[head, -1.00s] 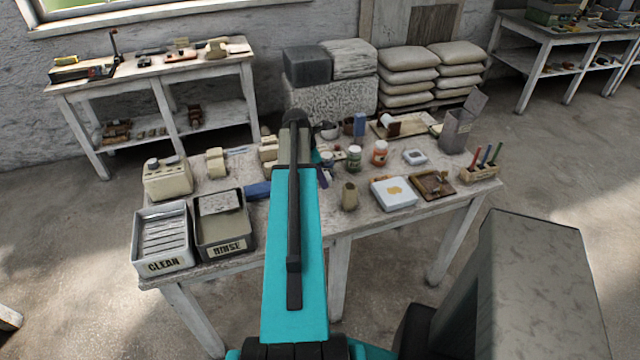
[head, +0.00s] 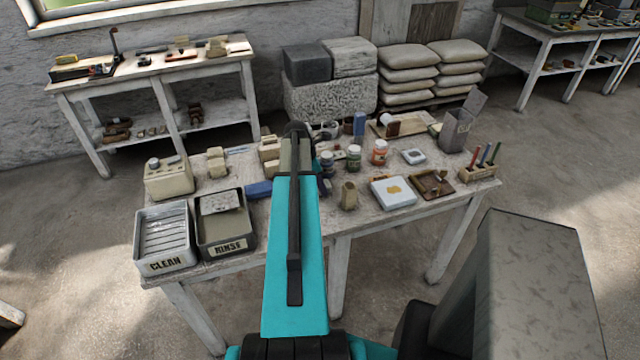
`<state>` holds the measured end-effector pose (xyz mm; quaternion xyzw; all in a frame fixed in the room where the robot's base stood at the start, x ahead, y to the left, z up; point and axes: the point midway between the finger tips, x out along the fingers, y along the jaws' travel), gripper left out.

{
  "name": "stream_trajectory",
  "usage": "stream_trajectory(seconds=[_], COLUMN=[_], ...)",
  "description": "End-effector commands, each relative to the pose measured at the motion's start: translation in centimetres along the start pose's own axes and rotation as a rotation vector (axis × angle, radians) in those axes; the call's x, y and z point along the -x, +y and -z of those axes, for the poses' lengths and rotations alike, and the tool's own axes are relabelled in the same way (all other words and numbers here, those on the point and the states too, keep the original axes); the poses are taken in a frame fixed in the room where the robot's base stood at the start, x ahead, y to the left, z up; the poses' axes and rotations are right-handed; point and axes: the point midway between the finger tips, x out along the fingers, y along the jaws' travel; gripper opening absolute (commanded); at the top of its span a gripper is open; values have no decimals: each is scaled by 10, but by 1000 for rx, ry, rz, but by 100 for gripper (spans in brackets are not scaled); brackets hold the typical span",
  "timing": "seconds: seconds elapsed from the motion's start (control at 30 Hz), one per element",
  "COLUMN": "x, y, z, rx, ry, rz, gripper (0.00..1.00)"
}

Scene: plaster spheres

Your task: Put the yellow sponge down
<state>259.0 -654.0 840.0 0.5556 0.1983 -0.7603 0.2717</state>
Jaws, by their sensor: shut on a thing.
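My teal arm (head: 294,250) reaches over the worktable, and its dark wrist end (head: 297,130) is above the middle of the table. My gripper is hidden behind the arm, so its jaws and anything in them cannot be seen. I cannot make out a yellow sponge for certain. A small yellow-orange patch (head: 396,193) shows on a pale blue-white box or dish right of the arm, but I cannot tell what it is.
The worktable (head: 280,228) carries a CLEAN tray (head: 166,266), a RINSE tray (head: 228,250), a blue block (head: 258,189), a beige bottle (head: 349,196), jars (head: 380,152) and a tool rack (head: 477,173). Bare tabletop shows near the front edge.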

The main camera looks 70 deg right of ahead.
Motion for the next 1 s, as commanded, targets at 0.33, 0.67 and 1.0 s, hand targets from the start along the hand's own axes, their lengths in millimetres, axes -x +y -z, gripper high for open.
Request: stream_trajectory(seconds=[0.33, 0.67, 1.0], x=[-2, -3, 2], y=[0, 0, 0], z=[1, 1, 0], rx=[0, -1, 0], ry=[0, 0, 0], rz=[0, 0, 0], gripper=[20, 57, 57])
